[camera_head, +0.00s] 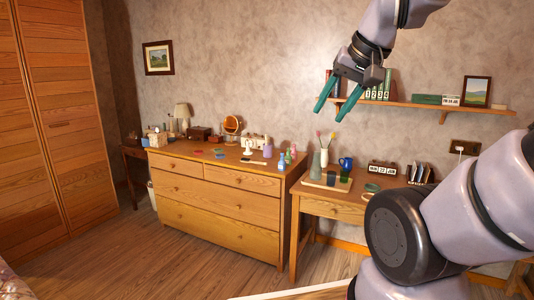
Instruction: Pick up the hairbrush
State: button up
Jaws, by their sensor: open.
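My gripper (329,112) is at the upper middle, pointing down with its two green fingers apart and empty. It is in the air in front of the wall and shelf, well above the furniture. I cannot pick out a hairbrush for sure. Several small items lie on the wooden dresser (225,206), among them flat red and blue pieces near its middle, too small to identify.
A desk (331,207) to the right holds a tray with cups and a blue mug (345,164). A wall shelf (430,106) with books and a picture is behind my gripper. A wardrobe (62,115) stands at left. Wooden floor (190,257) in front of the dresser is clear.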

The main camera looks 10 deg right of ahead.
aim_at(244, 160)
jog(key=i+u, duration=0.1)
jog(key=i, duration=0.45)
jog(key=i+u, duration=0.1)
jog(key=i, duration=0.4)
jog(key=i+l+u, duration=0.1)
jog(key=i, duration=0.45)
jog(key=i+l+u, duration=0.1)
jog(key=i, duration=0.4)
jog(key=i+l+u, duration=0.1)
jog(key=i+l, duration=0.15)
jog(key=i, duration=0.3)
